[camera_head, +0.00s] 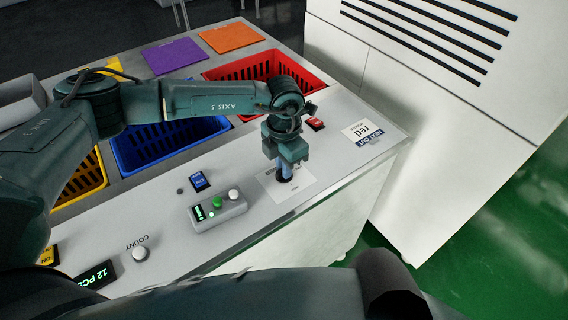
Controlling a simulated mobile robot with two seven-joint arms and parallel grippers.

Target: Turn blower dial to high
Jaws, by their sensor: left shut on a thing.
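My left gripper (286,170) reaches down from the end of the arm onto the console top. It is shut on the blower dial (284,178), a dark knob that shows only in part below the fingers. A pale label plate (302,190) lies around the dial. The fingers cover most of the dial and its markings, so I cannot tell which setting it points to. My right gripper is not in view; a dark arm part crosses the bottom edge.
A small grey box (218,212) with green and white buttons stands left of the dial. Red (318,82) and blue (122,162) crates sit behind. A white cabinet (440,130) stands at right.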

